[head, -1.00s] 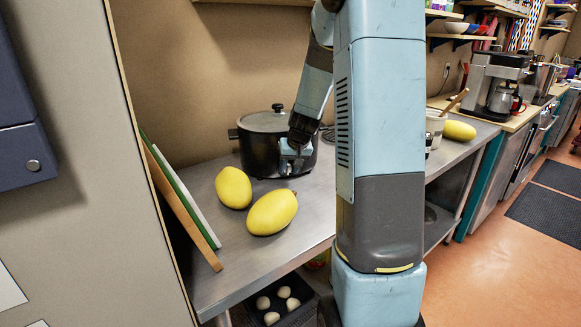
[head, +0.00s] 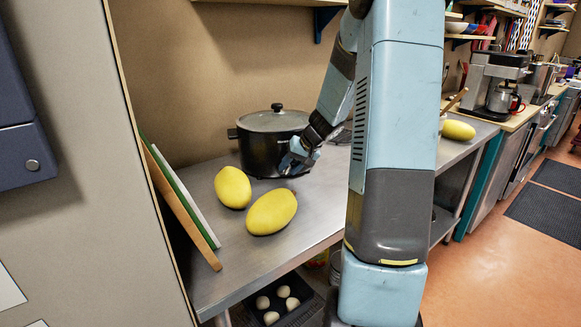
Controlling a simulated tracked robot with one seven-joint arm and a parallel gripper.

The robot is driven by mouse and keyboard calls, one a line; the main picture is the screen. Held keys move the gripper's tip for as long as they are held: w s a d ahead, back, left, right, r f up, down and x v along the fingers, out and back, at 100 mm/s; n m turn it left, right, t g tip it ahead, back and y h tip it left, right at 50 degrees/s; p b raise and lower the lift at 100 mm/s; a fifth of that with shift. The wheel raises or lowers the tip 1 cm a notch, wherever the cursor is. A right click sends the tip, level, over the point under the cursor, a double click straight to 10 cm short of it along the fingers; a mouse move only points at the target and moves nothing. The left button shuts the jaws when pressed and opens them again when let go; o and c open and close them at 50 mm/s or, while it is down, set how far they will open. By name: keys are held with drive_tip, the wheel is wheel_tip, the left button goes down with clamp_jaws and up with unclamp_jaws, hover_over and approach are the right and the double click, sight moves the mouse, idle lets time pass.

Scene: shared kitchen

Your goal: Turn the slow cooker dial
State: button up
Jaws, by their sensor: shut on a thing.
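The slow cooker (head: 262,148) is a black pot with a grey lid and a black knob on top, standing at the back of the steel counter. My gripper (head: 288,168) is at the lower front right of the cooker's body, with its fingers against or very close to the front face. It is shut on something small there. The dial itself is hidden by the fingers, so I cannot make out its setting.
Two yellow melons (head: 271,212) (head: 232,188) lie on the steel counter (head: 213,275) in front of the cooker. Boards (head: 183,205) lean on the left wall. Another yellow melon (head: 457,130) and a coffee maker (head: 498,82) are farther right.

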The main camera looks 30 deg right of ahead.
drive_tip(key=shift+d+f+y, duration=0.15)
drive_tip(key=shift+y, duration=0.45)
drive_tip(key=o, duration=1)
drive_tip(key=v, duration=1.3)
drive_tip(key=shift+s+d+r, duration=0.1)
drive_tip(key=shift+s+r, duration=0.15)
drive_tip(key=shift+s, duration=0.1)
